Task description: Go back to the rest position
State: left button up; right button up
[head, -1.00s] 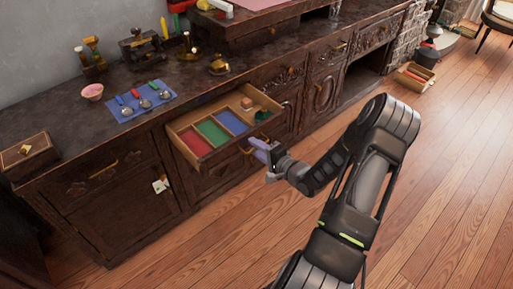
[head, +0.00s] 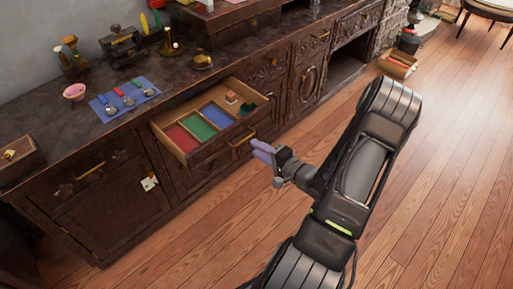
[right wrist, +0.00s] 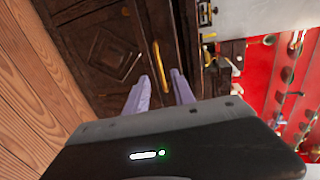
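My right gripper (head: 262,151) hangs in front of the open drawer (head: 190,158), to the right of and slightly below its brass handle (head: 242,138) in the head view. Its two purple fingers stand apart and hold nothing; they also show in the right wrist view (right wrist: 163,92), pointing towards a dark wooden front with a brass handle (right wrist: 155,60). The drawer has red, green and blue compartments, with small blocks in the back part. My left gripper is out of view.
A small wooden box (head: 18,160) is at the left. An open box (head: 397,64) lies on the floor. The wooden floor (head: 190,250) in front is clear.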

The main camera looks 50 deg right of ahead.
dwell(0.4)
jog(key=s+f+n+g+h, duration=0.2)
jog(key=s+f+n+g, duration=0.2)
jog(key=f, duration=0.5)
jog(key=s+a+f+n+g+y, duration=0.1)
jog(key=a+f+n+g+y, duration=0.3)
jog(key=a, duration=0.6)
jog(key=s+a+f+n+g, duration=0.25)
jog(key=a+f, duration=0.25)
jog(key=a, duration=0.6)
jog(key=s+a+n+g+y, duration=0.1)
jog(key=s+a+n+g, duration=0.2)
jog(key=a, duration=0.7)
jog(key=s+a+n+g+y, duration=0.1)
jog(key=s+a+n+g, duration=0.2)
jog(key=a, duration=0.6)
notch_tip(320, 180, up, 13)
jog(key=s+t+p, duration=0.1)
jog(key=p, duration=1.1)
jog(key=shift+a+t, duration=0.35)
jog(key=shift+a, duration=0.05)
